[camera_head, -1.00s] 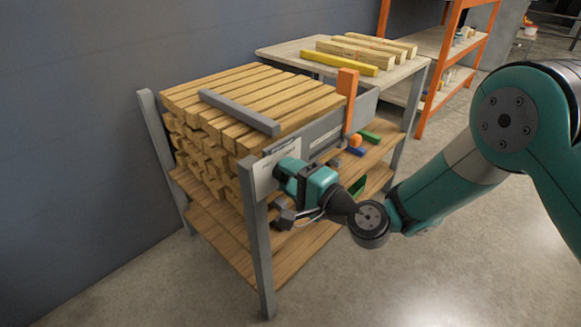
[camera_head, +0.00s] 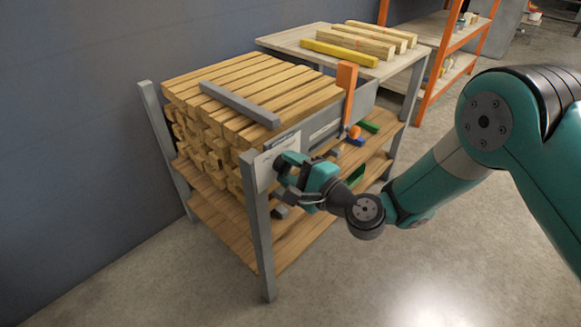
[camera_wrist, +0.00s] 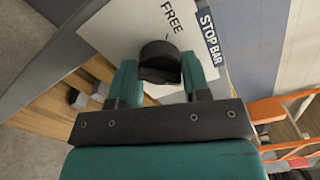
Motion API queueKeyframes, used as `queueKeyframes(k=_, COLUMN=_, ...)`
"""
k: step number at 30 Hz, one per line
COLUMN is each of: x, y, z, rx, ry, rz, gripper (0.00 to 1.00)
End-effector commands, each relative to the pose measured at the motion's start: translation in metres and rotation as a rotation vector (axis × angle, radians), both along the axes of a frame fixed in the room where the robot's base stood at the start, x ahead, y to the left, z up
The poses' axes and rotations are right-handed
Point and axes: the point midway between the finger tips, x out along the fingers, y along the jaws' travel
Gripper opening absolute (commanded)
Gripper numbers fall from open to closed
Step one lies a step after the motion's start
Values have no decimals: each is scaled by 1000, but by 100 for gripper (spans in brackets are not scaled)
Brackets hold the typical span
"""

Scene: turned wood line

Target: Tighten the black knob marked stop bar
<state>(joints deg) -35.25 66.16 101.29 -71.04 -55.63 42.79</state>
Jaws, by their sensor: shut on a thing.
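The black knob (camera_wrist: 160,58) sits on a white plate (camera_wrist: 120,30) beside a label reading STOP BAR (camera_wrist: 210,38). The word FREE is printed on the plate just beyond the knob. My gripper (camera_wrist: 160,78) is shut on the knob, with one teal finger on each side. In the head view my gripper (camera_head: 284,166) is at the white plate (camera_head: 266,168) on the rack's near corner, and it hides the knob. A grey bar (camera_head: 238,104) lies across the top of the stacked wood.
The grey-posted rack (camera_head: 262,245) holds stacked wooden strips (camera_head: 225,85). An orange upright piece (camera_head: 346,85) stands at the rack's right side. Small coloured bins (camera_head: 358,176) are on its shelf. A table (camera_head: 285,42) with wooden bars is behind.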

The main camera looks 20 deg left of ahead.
Motion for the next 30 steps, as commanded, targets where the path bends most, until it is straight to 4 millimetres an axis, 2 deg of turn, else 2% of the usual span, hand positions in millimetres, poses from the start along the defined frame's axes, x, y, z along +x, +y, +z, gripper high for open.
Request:
queueKeyframes(k=3, x=1, y=-1, z=-1, rx=0, ry=2, rz=-3, gripper=20)
queueKeyframes(k=4, x=1, y=-1, z=-1, rx=0, ry=2, rz=-3, gripper=46)
queueKeyframes(k=7, x=0, y=-1, z=-1, rx=0, ry=2, rz=-2, gripper=69)
queueKeyframes(k=21, x=-1, y=-2, z=-1, rx=-1, ry=1, rz=-1, gripper=69)
queueKeyframes(k=30, x=-12, y=-34, z=-8, rx=1, ry=0, rz=-3, gripper=69)
